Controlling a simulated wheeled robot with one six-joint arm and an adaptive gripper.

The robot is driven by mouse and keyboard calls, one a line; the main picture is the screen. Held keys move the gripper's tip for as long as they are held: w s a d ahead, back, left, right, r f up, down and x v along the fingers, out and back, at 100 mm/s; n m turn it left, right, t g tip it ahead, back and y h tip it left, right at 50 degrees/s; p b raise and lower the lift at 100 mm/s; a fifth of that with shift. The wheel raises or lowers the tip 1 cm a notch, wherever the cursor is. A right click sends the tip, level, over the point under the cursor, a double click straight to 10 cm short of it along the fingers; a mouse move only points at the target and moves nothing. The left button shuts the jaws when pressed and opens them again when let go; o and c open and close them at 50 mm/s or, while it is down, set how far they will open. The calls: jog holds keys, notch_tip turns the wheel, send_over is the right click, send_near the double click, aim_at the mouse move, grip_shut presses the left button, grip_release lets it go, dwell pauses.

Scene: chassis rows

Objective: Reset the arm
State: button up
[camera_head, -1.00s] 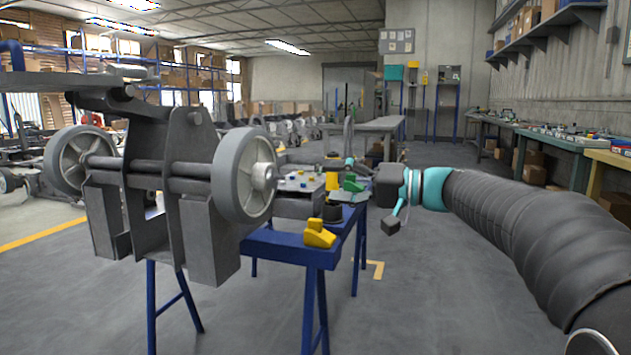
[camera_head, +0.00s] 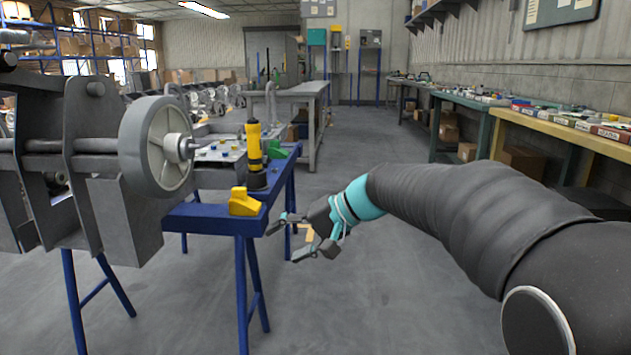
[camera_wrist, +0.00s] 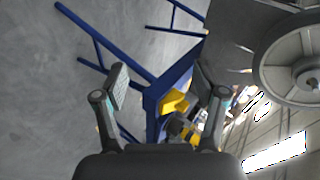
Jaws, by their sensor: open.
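My gripper (camera_head: 287,238) is open and empty, held in the air just right of the blue trestle stand (camera_head: 213,217) in the head view. In the wrist view, my gripper (camera_wrist: 160,82) has its two fingers spread apart, with the blue stand (camera_wrist: 158,95) seen beyond and between them. My arm, in a dark ribbed sleeve with a teal band near the wrist, reaches in from the right side of the head view.
A grey chassis with a wheel (camera_head: 157,146) stands at the left. On the stand are a yellow block (camera_head: 243,203) and a yellow-black tool (camera_head: 255,150). Benches (camera_head: 562,129) line the right wall. The floor (camera_head: 400,290) ahead of the arm is clear.

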jog(key=s+d+f+t+h+p, duration=0.1)
jog(key=s+d+f+h+p, duration=0.2)
jog(key=s+d, duration=0.4)
jog(key=s+d+f+h+p, duration=0.1)
jog(key=s+d+f+h, duration=0.25)
jog(key=s+d, duration=0.4)
jog(key=s+d+r+t+h+p, duration=0.1)
jog(key=s+d+r+h+p, duration=0.1)
jog(key=s, duration=0.4)
jog(key=s+d+r+t+h+p, duration=0.1)
jog(key=s+d+r+h+p, duration=0.1)
jog(key=s+d, duration=0.3)
jog(key=shift+s+r, duration=0.35)
jog(key=shift+r, duration=0.2)
